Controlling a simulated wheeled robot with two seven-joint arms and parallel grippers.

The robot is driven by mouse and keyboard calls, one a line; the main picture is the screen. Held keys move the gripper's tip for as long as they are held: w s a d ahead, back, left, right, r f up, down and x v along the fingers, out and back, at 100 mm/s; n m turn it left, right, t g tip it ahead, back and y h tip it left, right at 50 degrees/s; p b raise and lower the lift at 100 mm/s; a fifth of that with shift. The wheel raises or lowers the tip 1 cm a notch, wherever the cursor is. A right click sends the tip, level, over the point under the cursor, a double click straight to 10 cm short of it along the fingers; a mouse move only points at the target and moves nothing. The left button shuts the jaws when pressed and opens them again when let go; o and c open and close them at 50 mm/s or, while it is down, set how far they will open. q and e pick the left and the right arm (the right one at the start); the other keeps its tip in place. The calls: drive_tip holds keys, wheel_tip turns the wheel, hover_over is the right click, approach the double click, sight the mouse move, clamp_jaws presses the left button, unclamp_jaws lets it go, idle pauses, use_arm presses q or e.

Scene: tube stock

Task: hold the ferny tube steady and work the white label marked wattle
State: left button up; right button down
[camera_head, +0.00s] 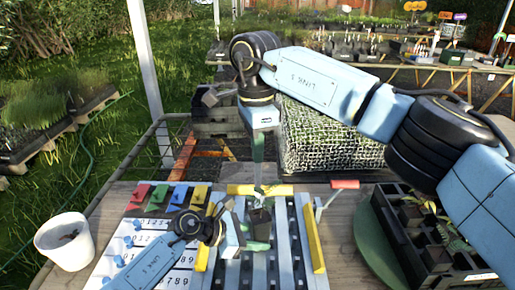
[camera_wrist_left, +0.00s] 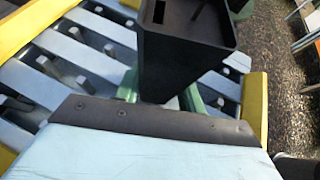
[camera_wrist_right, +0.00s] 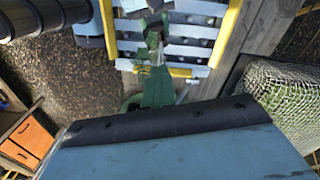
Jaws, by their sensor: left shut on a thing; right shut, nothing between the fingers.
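A black square tube (camera_head: 262,222), seemingly the ferny tube, stands over the slatted rack in the head view. My left gripper (camera_head: 250,232) is shut on it from the left. In the left wrist view the tube (camera_wrist_left: 185,45) rises upright between the green fingers (camera_wrist_left: 160,95). My right gripper (camera_head: 259,186) points down just above the tube, shut and empty. Its green fingers (camera_wrist_right: 158,88) show in the right wrist view, pointing towards the tube area. I cannot make out a white label marked wattle, and no fern foliage is clear.
A white numbered board (camera_head: 135,250) lies left of the rack, with coloured blocks (camera_head: 160,195) behind it. A white pot (camera_head: 66,241) stands far left. A black crate of seedlings (camera_head: 425,240) is at the right, a mesh-covered block (camera_head: 325,140) behind.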

sight(257, 185)
drive_tip(key=shift+f+m, duration=0.25)
drive_tip(key=shift+m, duration=0.15)
drive_tip(key=shift+f, duration=1.25)
drive_tip(key=shift+f, duration=0.45)
drive_tip(key=shift+f, duration=2.55)
drive_tip(key=shift+f, duration=0.25)
drive_tip(key=c, duration=2.2)
unclamp_jaws()
drive_tip(key=c, duration=1.7)
unclamp_jaws()
